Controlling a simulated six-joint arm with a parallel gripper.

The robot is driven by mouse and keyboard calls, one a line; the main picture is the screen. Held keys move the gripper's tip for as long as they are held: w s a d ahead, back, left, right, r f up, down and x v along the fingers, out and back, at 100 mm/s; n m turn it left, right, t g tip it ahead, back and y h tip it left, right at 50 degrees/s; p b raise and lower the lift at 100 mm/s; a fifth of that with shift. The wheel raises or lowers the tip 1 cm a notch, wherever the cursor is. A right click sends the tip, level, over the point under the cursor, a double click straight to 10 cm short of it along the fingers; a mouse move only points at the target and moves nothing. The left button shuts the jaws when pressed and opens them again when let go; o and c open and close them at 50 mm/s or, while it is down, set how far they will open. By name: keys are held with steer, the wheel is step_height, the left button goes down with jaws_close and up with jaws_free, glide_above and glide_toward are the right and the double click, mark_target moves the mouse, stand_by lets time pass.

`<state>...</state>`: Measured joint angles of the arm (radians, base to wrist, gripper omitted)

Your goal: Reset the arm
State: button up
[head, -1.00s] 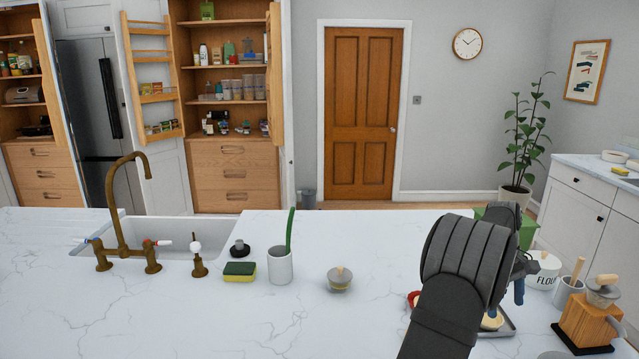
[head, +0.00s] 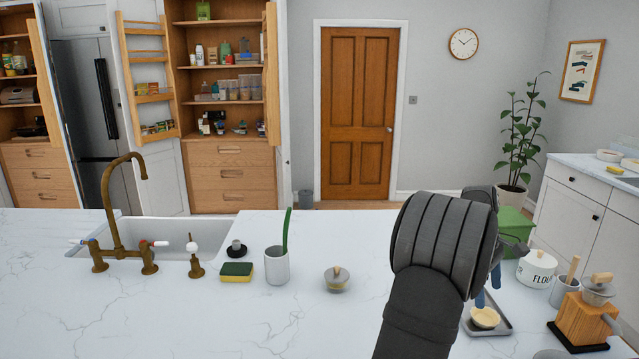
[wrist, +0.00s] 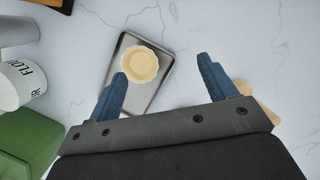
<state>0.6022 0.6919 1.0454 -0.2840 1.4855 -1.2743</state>
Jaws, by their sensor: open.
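My gripper (wrist: 163,72) is open, with its two blue fingers apart and nothing between them in the wrist view. In the head view my gripper (head: 487,287) shows only in part behind my grey arm, above the right part of the counter. Below it lies a grey tray (wrist: 152,100) with a pale fluted dish (wrist: 140,65) on it.
A white flour canister (head: 537,268), a green box (head: 515,228) and a wooden grinder (head: 583,320) stand at the right. A lidded jar (head: 337,281), a cup (head: 277,267) and a sponge (head: 236,271) stand left of my arm. The counter's front left is clear.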

steer(key=w+a+f+n+t+h, duration=0.1)
steer(key=w+a+n, duration=0.45)
steer(key=a, duration=0.55)
steer(key=w+a+n+t, duration=0.1)
steer(key=w+a+n, duration=0.4)
steer(key=a, duration=0.7)
steer(key=shift+m, duration=0.65)
steer(key=f, duration=0.8)
steer(key=shift+w+a+f, duration=0.1)
steer(key=shift+w+a, duration=0.05)
steer(key=shift+w, duration=0.2)
